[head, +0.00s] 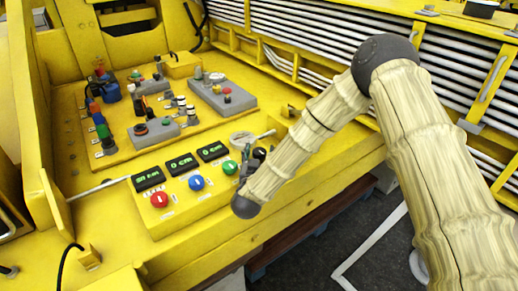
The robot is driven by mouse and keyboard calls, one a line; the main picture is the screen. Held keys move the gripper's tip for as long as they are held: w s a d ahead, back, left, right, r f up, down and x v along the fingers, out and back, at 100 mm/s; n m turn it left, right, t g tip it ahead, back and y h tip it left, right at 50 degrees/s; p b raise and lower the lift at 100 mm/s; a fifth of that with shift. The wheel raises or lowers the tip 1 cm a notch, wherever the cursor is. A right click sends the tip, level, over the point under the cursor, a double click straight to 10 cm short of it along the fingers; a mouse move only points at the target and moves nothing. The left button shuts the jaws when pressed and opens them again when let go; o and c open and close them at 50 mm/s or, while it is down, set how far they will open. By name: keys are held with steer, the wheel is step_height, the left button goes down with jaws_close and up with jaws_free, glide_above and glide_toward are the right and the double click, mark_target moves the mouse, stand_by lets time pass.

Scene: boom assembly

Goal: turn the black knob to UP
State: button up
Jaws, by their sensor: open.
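The black knob (260,153) is at the right end of a row on a yellow control box (180,215). The row also holds a red knob (159,200), a blue knob (197,183) and a green knob (229,167). My gripper (244,165) is small and dark in this view, between the green and black knobs in the picture. My wrist and arm hide much of it, and I cannot tell whether it touches a knob. The jaws are open. The black knob's markings and setting are too small to read.
Three green-lit displays (182,164) sit behind the knobs. Grey switch boxes (221,93) and several coloured buttons stand farther back on the yellow panel. A pale ring-shaped part (242,139) lies near the black knob. Dark floor (335,235) is open in front.

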steer(key=shift+w, duration=0.65)
steer(key=c, duration=1)
